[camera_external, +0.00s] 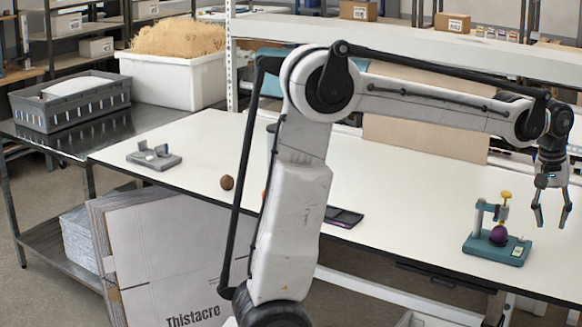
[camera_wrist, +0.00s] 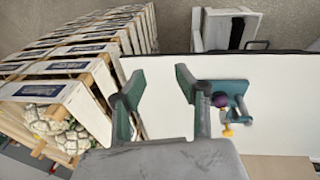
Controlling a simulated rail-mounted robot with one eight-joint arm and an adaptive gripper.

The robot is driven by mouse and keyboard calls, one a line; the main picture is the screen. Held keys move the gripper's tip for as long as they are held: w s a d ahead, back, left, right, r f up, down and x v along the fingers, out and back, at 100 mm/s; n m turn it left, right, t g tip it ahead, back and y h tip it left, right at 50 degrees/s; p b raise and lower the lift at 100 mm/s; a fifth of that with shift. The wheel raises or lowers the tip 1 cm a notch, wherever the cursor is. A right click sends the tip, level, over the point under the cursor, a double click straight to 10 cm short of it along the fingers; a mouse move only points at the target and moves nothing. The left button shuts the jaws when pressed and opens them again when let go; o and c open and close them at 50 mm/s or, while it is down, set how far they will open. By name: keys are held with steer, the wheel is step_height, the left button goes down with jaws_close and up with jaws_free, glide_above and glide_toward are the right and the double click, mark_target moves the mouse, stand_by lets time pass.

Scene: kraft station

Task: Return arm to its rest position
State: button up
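My gripper (camera_external: 551,213) hangs over the right end of the white table in the external view, fingers pointing down and apart, with nothing between them. In the wrist view my gripper (camera_wrist: 154,82) also shows its two teal fingers spread and empty. A teal press-like device (camera_external: 497,248) with a yellow knob stands on the table to the left of my gripper. A purple round object (camera_external: 498,235) sits on it. In the wrist view the device (camera_wrist: 236,92) and purple object (camera_wrist: 220,100) lie just right of the fingers, apart from them.
The white table (camera_external: 400,215) has free room in its middle. A brown ball (camera_external: 227,183), a small grey device (camera_external: 154,157) and a dark flat device (camera_external: 343,217) lie on it. Stacked crates (camera_wrist: 70,85) stand beside the table. A shelf (camera_external: 400,38) runs along the back.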

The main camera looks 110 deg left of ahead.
steer(key=s+d+f+m+t+b, duration=0.1)
steer(key=s+d+m, duration=0.3)
steer(key=d, duration=0.7)
steer(key=s+d+f+m+t, duration=0.1)
steer(key=s+d+m, duration=0.25)
steer(key=d, duration=0.75)
steer(key=s+d+f+m+t+h+b, duration=0.1)
steer(key=s+d+f+m+t, duration=0.2)
steer(key=s+d+f+m, duration=0.5)
steer(key=s+d+f, duration=0.1)
steer(key=s+d, duration=0.2)
steer(key=d, duration=0.2)
steer(key=shift+s+d+f, duration=0.15)
steer(key=shift+s+f, duration=0.1)
